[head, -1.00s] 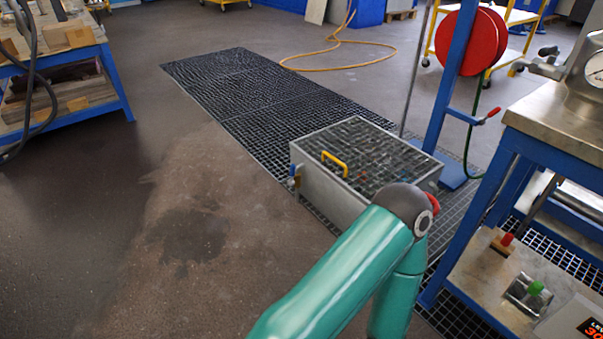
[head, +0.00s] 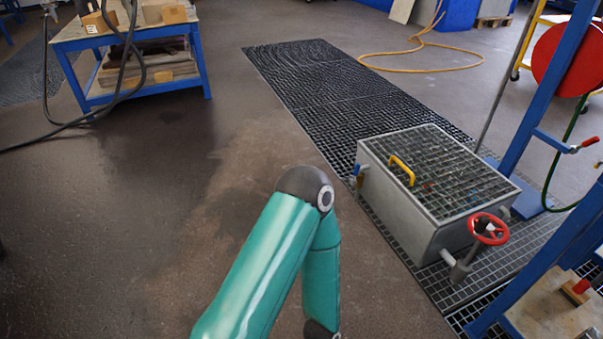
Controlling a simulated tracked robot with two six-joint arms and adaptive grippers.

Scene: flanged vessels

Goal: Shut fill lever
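No handle in view is marked as the fill lever. A red-ended lever (head: 588,142) sticks out from the blue post at the right edge. A small blue handle (head: 359,170) sits on the left side of the grey tank (head: 395,205). A red handwheel (head: 490,229) is on a pipe at the tank's front right corner. I cannot tell which, if any, is the fill lever. One teal arm of mine rises from the bottom and bends down at its elbow, left of the tank. Neither gripper shows.
The tank has a grated top with a yellow handle (head: 402,170) and stands on a floor grating (head: 340,90). A red reel (head: 570,60) is at upper right. A blue bench (head: 130,55) stands upper left. An orange hose (head: 425,62) lies behind. Floor at left is clear.

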